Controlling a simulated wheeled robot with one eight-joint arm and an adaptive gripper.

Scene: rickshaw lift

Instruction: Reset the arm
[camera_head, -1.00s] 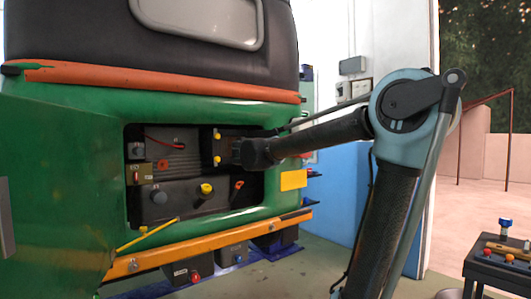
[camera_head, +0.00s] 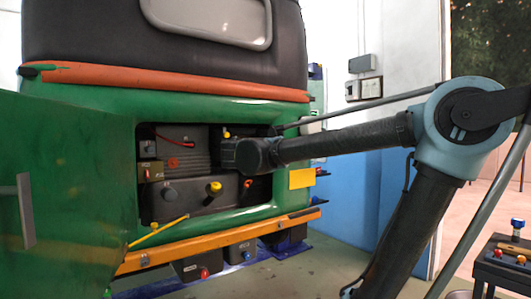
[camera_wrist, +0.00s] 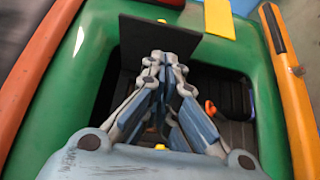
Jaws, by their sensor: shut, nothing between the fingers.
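My gripper (camera_wrist: 166,60) shows in the wrist view with its blue-grey fingers shut and nothing between them. The fingers reach over the open compartment of the green rickshaw (camera_wrist: 100,22), overlapping a dark flat panel (camera_wrist: 190,40) in the picture. I cannot tell whether they touch it. In the head view my arm stretches left from its blue-grey elbow to the compartment in the rickshaw (camera_head: 270,117). The wrist hides the fingers and the compartment's upper right part there.
The compartment holds a dark unit with a yellow knob (camera_head: 215,187). A green flap (camera_head: 75,165) stands open at the left. An orange-yellow bar (camera_head: 225,237) runs below. A small table (camera_head: 490,268) with tools stands at the lower right. Floor between is largely clear.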

